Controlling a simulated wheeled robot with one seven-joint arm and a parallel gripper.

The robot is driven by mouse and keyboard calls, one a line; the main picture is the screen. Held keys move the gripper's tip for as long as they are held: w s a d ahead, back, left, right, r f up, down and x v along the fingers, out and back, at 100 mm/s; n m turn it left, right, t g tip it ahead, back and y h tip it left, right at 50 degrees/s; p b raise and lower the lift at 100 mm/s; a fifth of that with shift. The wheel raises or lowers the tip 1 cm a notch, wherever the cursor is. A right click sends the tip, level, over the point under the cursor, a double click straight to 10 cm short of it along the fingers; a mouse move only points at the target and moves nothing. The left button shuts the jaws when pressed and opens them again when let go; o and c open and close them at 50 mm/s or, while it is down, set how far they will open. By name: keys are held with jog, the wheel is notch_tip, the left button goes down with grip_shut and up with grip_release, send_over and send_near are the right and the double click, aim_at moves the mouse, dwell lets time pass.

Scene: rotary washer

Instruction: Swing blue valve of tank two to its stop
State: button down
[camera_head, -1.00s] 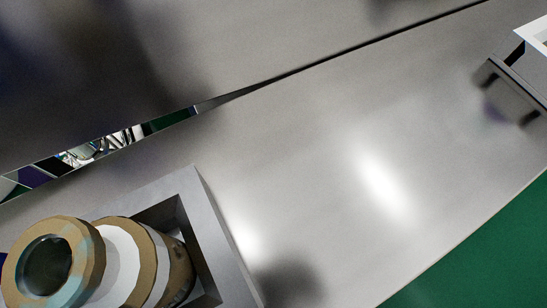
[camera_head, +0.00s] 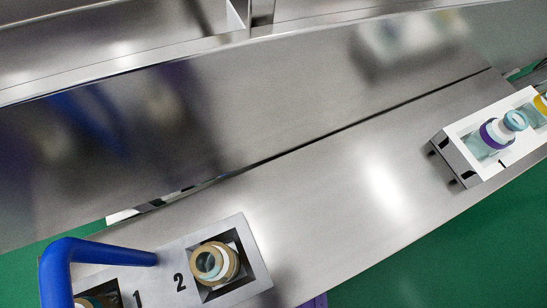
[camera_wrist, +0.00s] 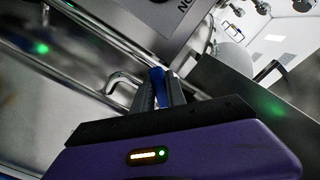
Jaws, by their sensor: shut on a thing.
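In the wrist view my gripper (camera_wrist: 162,92) points at the metal front of the machine, with its purple body at the bottom. Its two grey fingers are shut on a small blue valve handle (camera_wrist: 158,75), of which only the tip shows between them. The rest of the valve is hidden by the fingers. A bent metal pipe (camera_wrist: 124,78) stands just left of the fingers. No tank number is readable in this view.
In the head view, a numbered rack (camera_head: 258,268) with a blue tubular handle (camera_head: 75,250) and round containers stands at lower left. A white rack (camera_head: 470,165) with bottles is at right. Bare metal counter (camera_head: 340,190) lies between them; the floor (camera_head: 440,265) is green.

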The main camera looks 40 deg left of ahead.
jog(key=r+m+p, duration=0.1)
jog(key=m+p, duration=0.1)
jog(key=s+r+m+p, duration=0.1)
jog(key=m+p, duration=0.1)
jog(key=shift+s+a+r+m, duration=0.1)
jog(key=shift+a+r+m, duration=0.1)
jog(key=shift+m, duration=0.1)
jog(key=shift+s+a+r+m+p, duration=0.15)
jog(key=shift+r+m+p, duration=0.35)
jog(key=shift+m+p, duration=0.6)
jog(key=shift+s+r+m+p, duration=0.1)
jog(key=shift+r+m+p, duration=0.5)
jog(key=shift+m, duration=0.8)
jog(key=shift+f, duration=0.1)
jog(key=c, duration=1.4)
grip_release()
jog(key=shift+o, duration=0.2)
jog(key=p+v, duration=0.3)
jog(key=v, duration=0.4)
jog(key=shift+s+d, duration=0.2)
jog(key=shift+d, duration=0.15)
jog(key=shift+d, duration=0.1)
